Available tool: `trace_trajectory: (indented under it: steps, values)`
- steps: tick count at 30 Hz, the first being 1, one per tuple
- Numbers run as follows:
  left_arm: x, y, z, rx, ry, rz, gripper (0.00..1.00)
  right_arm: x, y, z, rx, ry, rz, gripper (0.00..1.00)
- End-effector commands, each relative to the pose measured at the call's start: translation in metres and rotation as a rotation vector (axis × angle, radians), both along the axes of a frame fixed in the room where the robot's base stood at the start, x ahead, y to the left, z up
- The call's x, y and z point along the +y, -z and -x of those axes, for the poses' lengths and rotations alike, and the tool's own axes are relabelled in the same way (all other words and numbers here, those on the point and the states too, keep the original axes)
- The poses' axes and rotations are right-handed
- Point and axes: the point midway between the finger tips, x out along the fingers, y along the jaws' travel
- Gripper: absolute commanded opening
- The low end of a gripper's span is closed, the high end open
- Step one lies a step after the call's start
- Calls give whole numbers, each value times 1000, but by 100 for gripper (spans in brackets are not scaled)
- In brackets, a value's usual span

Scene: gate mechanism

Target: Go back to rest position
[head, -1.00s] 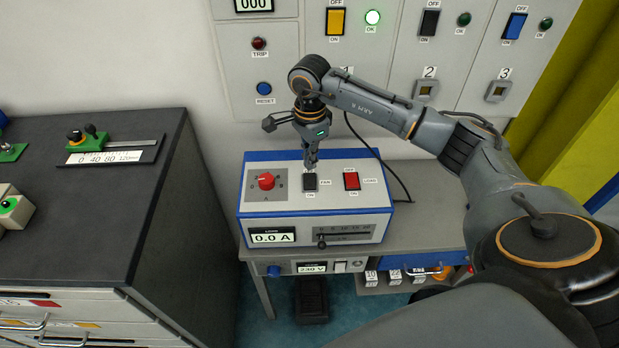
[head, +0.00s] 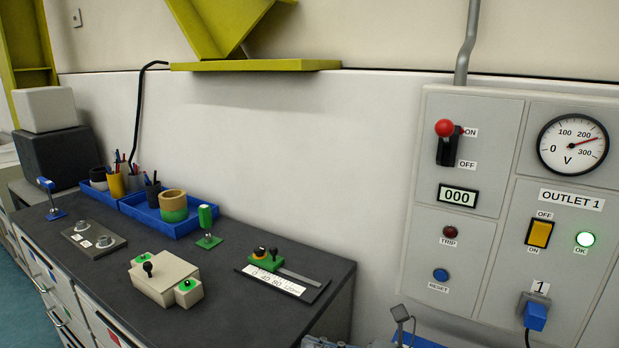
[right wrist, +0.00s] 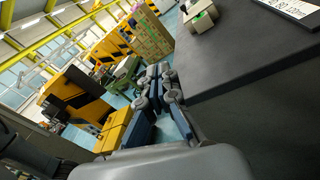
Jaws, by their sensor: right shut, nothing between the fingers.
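My right gripper (right wrist: 158,78) is shut and empty in the right wrist view, its fingers together beside the edge of the dark workbench. The rest of my right arm is out of the head view. My left arm and gripper are not in view.
The dark workbench (head: 235,278) carries a beige block (head: 163,277), a slide gauge (head: 283,281), a green-handled tool (head: 208,225) and blue trays (head: 160,218). The wall panel (head: 474,270) stands right, with a blue plug (head: 535,316) at outlet 1.

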Motion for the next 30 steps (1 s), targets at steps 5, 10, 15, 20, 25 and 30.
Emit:
trace_trajectory:
  steps: [5, 10, 15, 20, 25, 30]
  values:
    - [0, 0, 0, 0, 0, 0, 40, -35, -52, -17, 331, 303, -592, 0]
    - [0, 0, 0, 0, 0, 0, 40, -113, -27, -30, 723, 638, -1093, 0]
    - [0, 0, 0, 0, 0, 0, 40, -180, 62, 3, 1153, 1029, -1505, 0]
    - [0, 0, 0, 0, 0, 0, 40, -205, 142, 72, 1497, 1387, -1745, 0]
    - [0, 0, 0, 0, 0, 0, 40, -205, 187, 137, 1722, 1663, -1847, 0]
    - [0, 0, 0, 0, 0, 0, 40, -197, 210, 195, -1743, -1745, 1735, 0]
